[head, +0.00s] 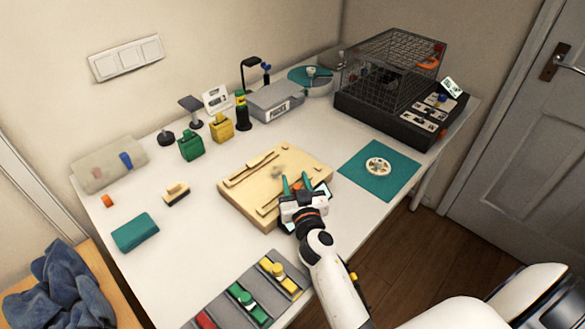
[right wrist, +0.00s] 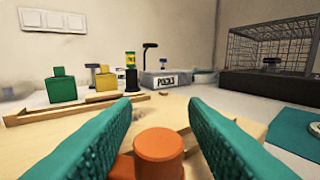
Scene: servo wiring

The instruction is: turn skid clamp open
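The wooden skid (head: 238,205) is a pale board with strips and slots, lying on the white table. An orange clamp knob (right wrist: 158,146) with a round flat top shows low in the right wrist view. In the head view the clamp (head: 297,187) is mostly hidden by my gripper. My right gripper (head: 296,182) is over the skid's right part. Its teal fingers (right wrist: 160,105) are spread, one on each side of the knob, with a visible gap to it. My left gripper is not in view.
A teal mat (head: 365,185) with a round white part lies right of the skid. A wire cage (head: 395,65) on a black base stands behind. Green (head: 191,146) and yellow (head: 221,128) containers stand behind the skid. A tray (head: 222,303) with coloured parts is in front.

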